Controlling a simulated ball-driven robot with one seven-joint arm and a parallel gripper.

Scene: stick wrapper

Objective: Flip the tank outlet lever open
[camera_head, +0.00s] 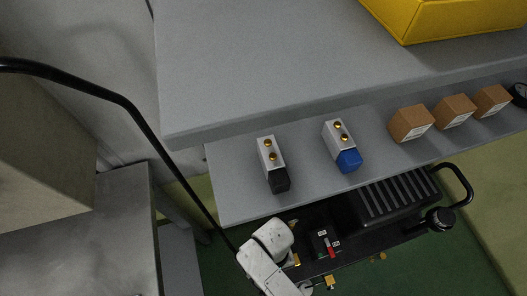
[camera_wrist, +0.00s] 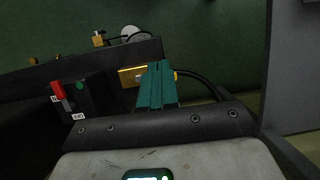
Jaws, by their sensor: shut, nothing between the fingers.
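My gripper (camera_wrist: 159,72) shows in the wrist view as two teal fingers pressed together, with nothing between them. A brass block (camera_wrist: 129,76) is just left of the fingers and partly behind them; I cannot tell whether they touch. A black box to the left carries a red lever-like piece (camera_wrist: 58,91) between white labels, and a green button (camera_wrist: 81,86). The red piece also shows in the head view (camera_head: 331,250), right of my white arm. Another brass fitting (camera_wrist: 98,40) is farther back. I cannot tell which part is the tank outlet lever.
In the head view a grey shelf (camera_head: 300,200) above the machine holds two metal blocks, one black-ended (camera_head: 268,153), one blue-ended (camera_head: 338,139), and several brown boxes (camera_head: 411,123). A ridged black unit (camera_head: 395,198) is right of the red piece. A black hose (camera_wrist: 202,84) runs right of my fingers.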

